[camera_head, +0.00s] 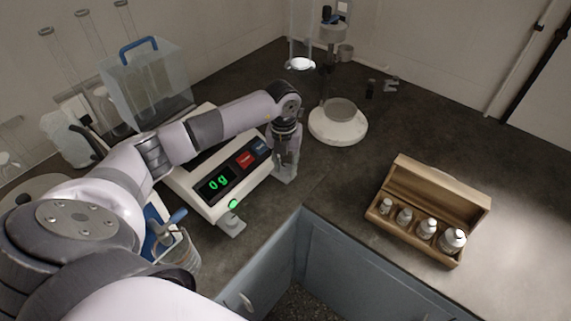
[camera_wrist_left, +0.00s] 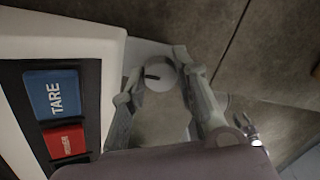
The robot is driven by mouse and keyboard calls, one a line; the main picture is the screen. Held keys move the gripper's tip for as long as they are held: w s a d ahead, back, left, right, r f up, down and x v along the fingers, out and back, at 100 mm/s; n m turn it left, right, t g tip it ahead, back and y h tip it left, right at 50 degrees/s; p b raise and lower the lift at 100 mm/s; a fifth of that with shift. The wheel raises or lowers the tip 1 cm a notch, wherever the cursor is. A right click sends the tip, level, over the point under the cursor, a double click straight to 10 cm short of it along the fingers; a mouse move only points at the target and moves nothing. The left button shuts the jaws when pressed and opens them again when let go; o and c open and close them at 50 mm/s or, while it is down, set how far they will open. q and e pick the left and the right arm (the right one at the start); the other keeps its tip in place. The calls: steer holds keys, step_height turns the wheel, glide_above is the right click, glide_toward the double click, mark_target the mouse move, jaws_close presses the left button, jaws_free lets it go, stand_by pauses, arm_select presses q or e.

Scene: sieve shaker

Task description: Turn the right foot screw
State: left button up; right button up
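The balance (camera_head: 205,190) stands on the dark counter with a lit green "0 g" display and red and blue buttons. The right foot screw (camera_wrist_left: 158,74) shows in the left wrist view as a pale round knob with a dark mark, beside the balance's edge. My left gripper (camera_head: 285,174) points down at the balance's right front corner. In the left wrist view its two fingers (camera_wrist_left: 159,80) lie on opposite sides of the knob and appear to touch it. In the head view the gripper hides the knob. My right gripper is in neither view.
A green level (camera_head: 233,204) and another foot (camera_head: 232,227) are at the balance's front. An open wooden box (camera_head: 410,233) of weights stands right. A stand with a white round base (camera_head: 338,126) is behind. A clear blue-handled box (camera_head: 148,85) is back left.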

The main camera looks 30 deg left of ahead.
arm_select(q)
steer(key=c, duration=0.4)
steer(key=shift+w+f+m+b, duration=0.1)
steer(key=shift+f+m+b, duration=0.05)
steer(key=shift+m+b, duration=0.6)
jaws_close()
steer(key=shift+m, duration=0.35)
steer(key=shift+r, duration=0.2)
steer(key=o, duration=0.8)
jaws_free()
